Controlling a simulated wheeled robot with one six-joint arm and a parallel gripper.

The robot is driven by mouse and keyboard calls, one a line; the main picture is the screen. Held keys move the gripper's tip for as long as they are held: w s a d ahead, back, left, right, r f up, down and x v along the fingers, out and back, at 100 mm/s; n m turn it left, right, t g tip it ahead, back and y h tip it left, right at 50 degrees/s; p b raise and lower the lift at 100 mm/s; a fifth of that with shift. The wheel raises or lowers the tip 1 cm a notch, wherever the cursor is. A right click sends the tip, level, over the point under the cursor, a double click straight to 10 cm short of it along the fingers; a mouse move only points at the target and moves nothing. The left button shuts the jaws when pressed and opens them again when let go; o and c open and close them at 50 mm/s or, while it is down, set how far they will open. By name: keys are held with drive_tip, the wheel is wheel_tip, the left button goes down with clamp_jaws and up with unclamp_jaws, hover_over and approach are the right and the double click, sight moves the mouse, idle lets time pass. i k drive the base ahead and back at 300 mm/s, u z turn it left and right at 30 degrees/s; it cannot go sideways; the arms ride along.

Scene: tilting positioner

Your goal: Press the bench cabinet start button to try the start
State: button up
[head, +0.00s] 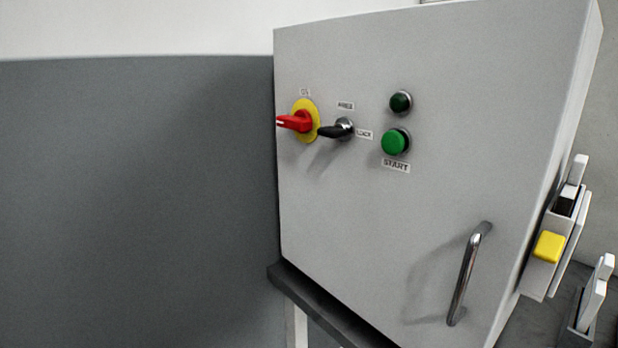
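The light grey bench cabinet (340,220) fills the right half of the head view, with its front panel facing me at an angle. The green start button (394,142) sits in a metal ring on the panel's upper part, above a label reading START. A dark green round lamp or button (401,102) is just above it and looks unlit. A black selector handle (335,131) sits left of the start button, beside labels that seem to read FREE and LOCK; the handle points left. A red rotary handle (295,121) on a yellow plate also points left. My gripper is not in view.
A metal pull handle (468,275) stands out from the cabinet's lower right front. A white fixture with a yellow block (549,247) is at the right side, with another white part (597,290) below. A dark ledge (300,292) runs under the cabinet. A grey panel (130,200) fills the left.

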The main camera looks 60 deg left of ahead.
sight(393, 142)
drive_tip(key=u, duration=1.6)
drive_tip(key=k, duration=0.1)
drive_tip(key=u, duration=0.15)
drive_tip(key=i, duration=0.15)
drive_tip(key=z, duration=0.05)
